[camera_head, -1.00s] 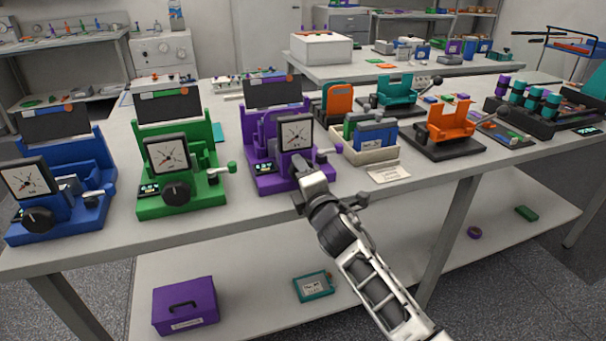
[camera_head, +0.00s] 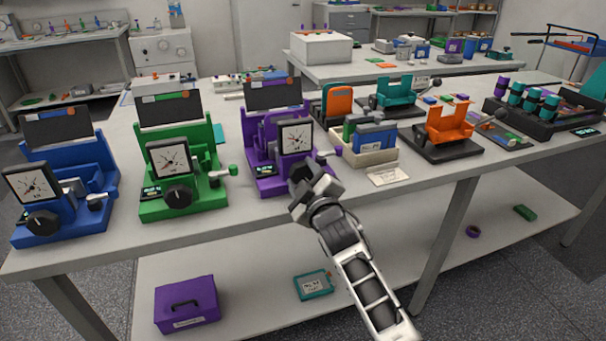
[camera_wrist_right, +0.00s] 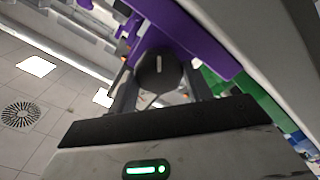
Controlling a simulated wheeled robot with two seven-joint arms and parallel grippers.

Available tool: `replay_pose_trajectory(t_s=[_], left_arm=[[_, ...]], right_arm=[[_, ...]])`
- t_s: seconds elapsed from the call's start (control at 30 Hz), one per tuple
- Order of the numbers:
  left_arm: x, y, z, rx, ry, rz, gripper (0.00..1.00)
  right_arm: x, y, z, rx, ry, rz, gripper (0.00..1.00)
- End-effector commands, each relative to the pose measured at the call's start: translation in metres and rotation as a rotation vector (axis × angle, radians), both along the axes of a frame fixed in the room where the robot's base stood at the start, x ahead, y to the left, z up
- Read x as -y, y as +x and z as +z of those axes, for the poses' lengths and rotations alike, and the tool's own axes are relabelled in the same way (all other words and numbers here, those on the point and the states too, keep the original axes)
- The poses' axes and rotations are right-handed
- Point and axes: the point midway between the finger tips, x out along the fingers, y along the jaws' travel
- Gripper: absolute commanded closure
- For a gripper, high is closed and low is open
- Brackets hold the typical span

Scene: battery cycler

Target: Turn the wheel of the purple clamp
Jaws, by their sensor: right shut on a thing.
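The purple clamp (camera_head: 257,134) stands on the bench between the green clamp and a beige bin, with a square dial gauge (camera_head: 295,138) on its front. Its black wheel (camera_wrist_right: 160,72) shows in the right wrist view, with a pale mark on its face. My right gripper (camera_head: 303,174) is at the front of the purple clamp, below the gauge, shut on the wheel. In the right wrist view its fingers (camera_wrist_right: 158,88) lie on both sides of the wheel. In the head view the gripper hides the wheel. My left gripper is not in view.
A green clamp (camera_head: 183,150) and a blue clamp (camera_head: 65,180) stand to the left. The beige bin (camera_head: 368,155) with green and blue blocks and a paper card (camera_head: 388,176) are close on the right. A purple case (camera_head: 187,303) sits on the lower shelf.

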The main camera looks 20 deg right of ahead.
Motion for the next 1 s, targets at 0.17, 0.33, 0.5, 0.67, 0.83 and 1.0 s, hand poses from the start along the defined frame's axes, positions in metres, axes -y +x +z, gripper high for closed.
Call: replay_pose_trajectory(t_s=[0.17, 0.33, 0.5, 0.67, 0.83, 1.0], left_arm=[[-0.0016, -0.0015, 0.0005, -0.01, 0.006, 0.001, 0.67], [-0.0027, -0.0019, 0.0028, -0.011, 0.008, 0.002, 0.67], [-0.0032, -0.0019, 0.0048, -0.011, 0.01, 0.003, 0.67], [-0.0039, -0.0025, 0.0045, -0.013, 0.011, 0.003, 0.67], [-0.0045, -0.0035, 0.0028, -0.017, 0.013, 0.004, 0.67], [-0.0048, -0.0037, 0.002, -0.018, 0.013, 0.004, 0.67]], right_arm=[[0.0005, 0.0, 0.0017, -0.006, 0.158, -0.001, 0.73], [0.0008, 0.0, 0.0015, -0.011, 0.285, -0.001, 0.73], [0.0008, 0.0, 0.0017, -0.013, 0.377, 0.0, 0.73], [0.0013, 0.0, 0.0013, -0.015, 0.432, 0.0, 0.73], [0.0015, 0.0001, 0.0008, -0.016, 0.46, -0.001, 0.73], [0.0015, 0.0001, 0.0007, -0.017, 0.467, -0.001, 0.73]])
